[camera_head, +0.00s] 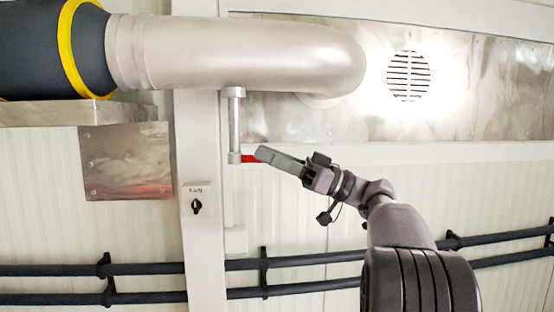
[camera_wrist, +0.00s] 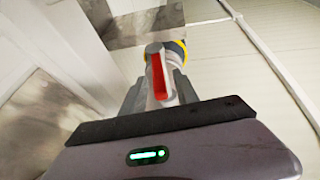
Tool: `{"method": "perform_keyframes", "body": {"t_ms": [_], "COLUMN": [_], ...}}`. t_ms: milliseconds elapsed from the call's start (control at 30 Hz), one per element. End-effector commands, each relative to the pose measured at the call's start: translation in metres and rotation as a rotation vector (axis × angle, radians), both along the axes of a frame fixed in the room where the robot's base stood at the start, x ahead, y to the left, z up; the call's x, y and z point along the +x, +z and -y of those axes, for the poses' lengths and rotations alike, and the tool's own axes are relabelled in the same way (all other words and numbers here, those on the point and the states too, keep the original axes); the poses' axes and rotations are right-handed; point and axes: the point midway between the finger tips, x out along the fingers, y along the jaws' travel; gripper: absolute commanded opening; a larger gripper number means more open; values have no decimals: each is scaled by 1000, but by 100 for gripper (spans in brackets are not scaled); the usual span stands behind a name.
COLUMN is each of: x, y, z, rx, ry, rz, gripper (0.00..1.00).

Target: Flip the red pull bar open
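The red pull bar (camera_head: 249,158) juts right from the foot of a short grey vertical pipe (camera_head: 234,125) under the big silver pipe. In the wrist view the red bar (camera_wrist: 158,76) points toward me, in line with my gripper. My gripper (camera_head: 262,153) reaches in from the right, its fingertips at the bar's right end and covering part of it in the head view. In the wrist view the fingers of my gripper (camera_wrist: 158,88) stand apart on either side of the bar. I cannot tell whether they touch it.
The silver pipe (camera_head: 240,52) runs just above my gripper. A white post (camera_head: 202,245) with a small key switch (camera_head: 196,204) stands to the left. Dark horizontal pipes (camera_head: 300,261) run along the wall below. The wall right of the bar is mostly clear.

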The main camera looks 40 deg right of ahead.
Motion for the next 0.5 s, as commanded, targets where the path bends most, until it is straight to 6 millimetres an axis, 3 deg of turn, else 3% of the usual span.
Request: {"method": "perform_keyframes", "body": {"t_ms": [167, 500], "x": [-14, -65], "y": [-15, -52], "z": [21, 90], "rx": [-1, -1], "ry": [-4, -4], "rz": [0, 0], "gripper": [36, 36]}}
